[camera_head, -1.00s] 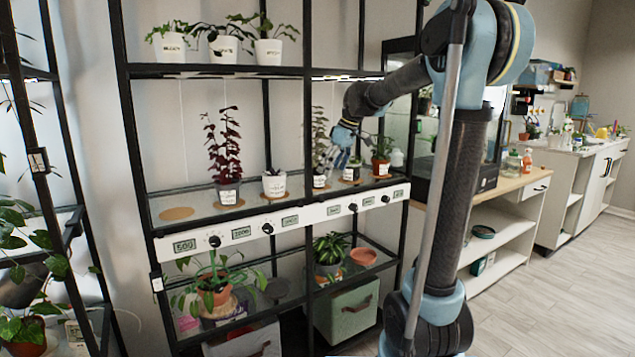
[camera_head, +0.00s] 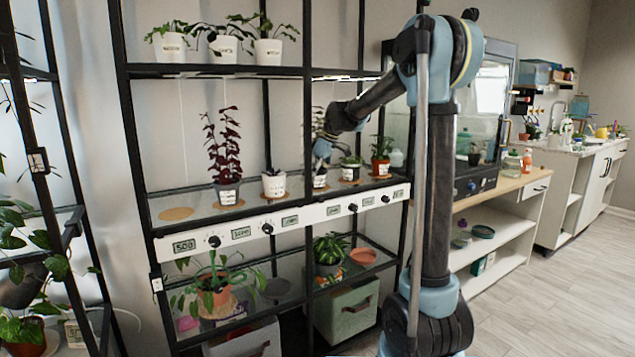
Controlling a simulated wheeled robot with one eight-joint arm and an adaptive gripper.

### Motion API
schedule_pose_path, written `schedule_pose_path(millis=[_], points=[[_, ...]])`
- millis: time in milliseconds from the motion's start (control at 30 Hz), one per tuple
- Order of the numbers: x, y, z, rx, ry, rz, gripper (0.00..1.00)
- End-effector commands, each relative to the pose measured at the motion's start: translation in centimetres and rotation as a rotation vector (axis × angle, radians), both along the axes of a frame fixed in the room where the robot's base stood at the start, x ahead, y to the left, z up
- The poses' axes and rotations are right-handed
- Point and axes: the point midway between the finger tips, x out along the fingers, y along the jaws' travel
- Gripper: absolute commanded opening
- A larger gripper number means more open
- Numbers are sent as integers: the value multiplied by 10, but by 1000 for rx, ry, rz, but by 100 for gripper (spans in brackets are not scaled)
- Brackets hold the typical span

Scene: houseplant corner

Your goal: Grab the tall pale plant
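The tall pale plant (camera_head: 318,119) stands in a labelled pot (camera_head: 319,182) on the middle shelf, right of the shelf's central upright. Its leaf tips show above my gripper, and its middle is hidden behind the gripper. My gripper (camera_head: 321,156) points down at the plant, just above the pot's rim. The fingers are small and overlap the stem, so I cannot tell whether they are open or shut, or touch it.
A tall dark red plant (camera_head: 223,150) and a small white pot (camera_head: 274,185) stand left on the middle shelf (camera_head: 190,200). A small green plant (camera_head: 350,170) and a reddish-green plant (camera_head: 382,155) stand close at right. A round cork mat (camera_head: 176,213) is bare.

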Motion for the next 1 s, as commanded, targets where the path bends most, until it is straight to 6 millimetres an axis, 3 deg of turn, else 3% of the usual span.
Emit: schedule_pose_path(millis=[367, 567, 1000], points=[[1, 4, -11, 0, 0, 0, 83], [1, 4, -11, 0, 0, 0, 40], [1, 4, -10, 0, 0, 0, 36]])
